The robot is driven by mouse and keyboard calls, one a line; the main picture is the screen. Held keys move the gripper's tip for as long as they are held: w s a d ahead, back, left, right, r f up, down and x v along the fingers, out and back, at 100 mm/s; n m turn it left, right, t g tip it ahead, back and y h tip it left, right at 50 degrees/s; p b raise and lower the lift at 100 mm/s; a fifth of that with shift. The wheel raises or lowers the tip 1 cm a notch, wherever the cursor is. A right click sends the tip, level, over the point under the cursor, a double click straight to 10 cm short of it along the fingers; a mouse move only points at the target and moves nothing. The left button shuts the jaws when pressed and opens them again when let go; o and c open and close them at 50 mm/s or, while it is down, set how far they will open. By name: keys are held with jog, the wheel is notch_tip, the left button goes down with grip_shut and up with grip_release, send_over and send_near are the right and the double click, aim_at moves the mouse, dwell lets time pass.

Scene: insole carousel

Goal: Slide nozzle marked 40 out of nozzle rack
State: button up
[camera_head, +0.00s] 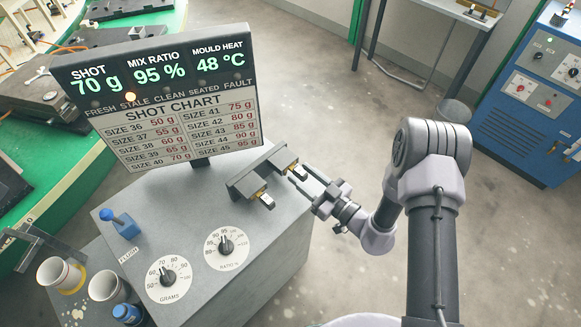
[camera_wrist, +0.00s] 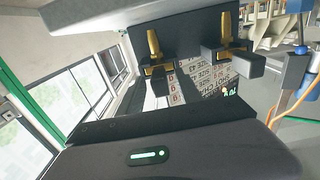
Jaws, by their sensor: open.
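The dark nozzle rack (camera_head: 252,177) stands on the far right part of the grey console top. It holds two nozzles with brass stems and dark blocks: a nearer left one (camera_head: 266,199) and a right one (camera_head: 293,170). In the wrist view, which is turned upside down, both brass stems (camera_wrist: 153,45) (camera_wrist: 227,28) sit in the rack (camera_wrist: 188,38). No number is readable on either, so I cannot tell which is marked 40. My gripper (camera_head: 299,174) is open, its fingers pointing toward the rack close by the right nozzle. I cannot tell if they touch or straddle it.
A display with a shot chart (camera_head: 160,95) stands behind the rack, reading 70 g, with size 40 listed at 70 g. Dials (camera_head: 169,279), a blue flush lever (camera_head: 127,226) and cups (camera_head: 104,286) are on the left. Open floor (camera_head: 330,100) lies beyond the console.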

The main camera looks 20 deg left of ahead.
grip_shut()
jog(key=v, duration=0.8)
jog(key=shift+d+p, duration=0.25)
jog(key=shift+p, duration=0.2)
dwell(0.4)
